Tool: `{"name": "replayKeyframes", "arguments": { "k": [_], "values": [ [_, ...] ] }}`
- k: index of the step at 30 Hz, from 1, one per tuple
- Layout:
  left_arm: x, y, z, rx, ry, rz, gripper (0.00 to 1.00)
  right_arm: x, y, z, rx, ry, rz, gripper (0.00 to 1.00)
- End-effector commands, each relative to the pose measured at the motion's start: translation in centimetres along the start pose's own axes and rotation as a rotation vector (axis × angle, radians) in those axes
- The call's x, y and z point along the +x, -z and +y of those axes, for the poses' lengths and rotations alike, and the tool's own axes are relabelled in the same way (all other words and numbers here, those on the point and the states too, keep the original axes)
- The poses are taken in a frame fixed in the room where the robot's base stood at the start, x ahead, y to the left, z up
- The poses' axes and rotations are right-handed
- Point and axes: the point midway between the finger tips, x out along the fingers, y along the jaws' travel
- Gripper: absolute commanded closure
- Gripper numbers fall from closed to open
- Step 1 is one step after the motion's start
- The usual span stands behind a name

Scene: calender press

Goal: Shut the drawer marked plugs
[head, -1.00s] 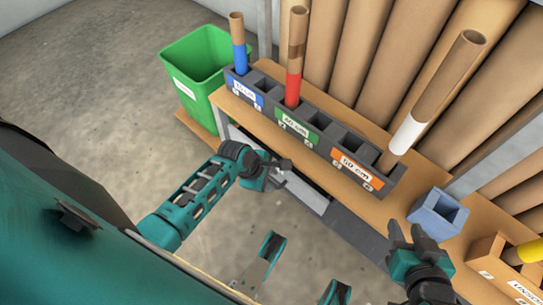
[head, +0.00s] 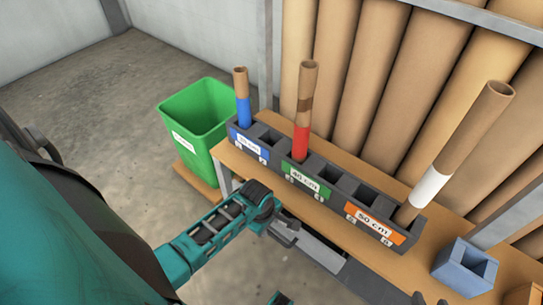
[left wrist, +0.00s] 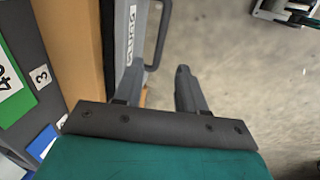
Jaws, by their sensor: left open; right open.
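The plugs drawer shows in the left wrist view as a grey front (left wrist: 128,35) with partly visible lettering that reads like "PLUGS" and a dark bar handle (left wrist: 160,38). In the head view a light grey part (head: 318,253) below the bench edge appears to belong to it; how far it stands out I cannot tell. My left gripper (head: 287,230) is beside it. In the left wrist view the left gripper (left wrist: 160,75) is open and empty, one finger close to the drawer front; contact is unclear. My right gripper (head: 430,299) is open at the bottom edge, mostly cut off.
A grey rack (head: 335,172) with blue, green and orange labels stands on the wooden bench (head: 300,212), holding upright tubes. A blue-grey box (head: 466,268) is to its right. A green bin (head: 200,120) stands left. Large tubes line the back. The floor at left is clear.

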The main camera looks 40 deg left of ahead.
Motion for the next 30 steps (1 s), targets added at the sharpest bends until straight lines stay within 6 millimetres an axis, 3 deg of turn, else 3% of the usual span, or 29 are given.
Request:
{"name": "replayKeyframes", "arguments": {
  "k": [1,3,12,25,30],
  "values": [
    [1.8,0.0,-0.1,0.001,0.002,0.001,0.60,0.7,-1.1,0.1,0.000,0.000,0.000,0.60],
    [3.3,0.0,-0.1,0.001,0.002,0.000,0.60,1.2,-1.8,0.1,0.000,0.000,0.000,0.60],
    [7.8,0.0,0.0,0.000,-0.001,0.001,0.60,2.5,-3.7,-0.2,0.007,0.006,-0.011,0.60],
    [8.5,0.0,0.0,0.000,-0.001,0.000,0.60,2.5,-2.5,-0.7,0.020,0.014,0.007,0.60],
    [8.5,0.0,0.0,0.000,-0.001,0.000,0.75,2.5,-2.6,-0.7,0.019,0.014,0.005,0.60]
  ]
}}
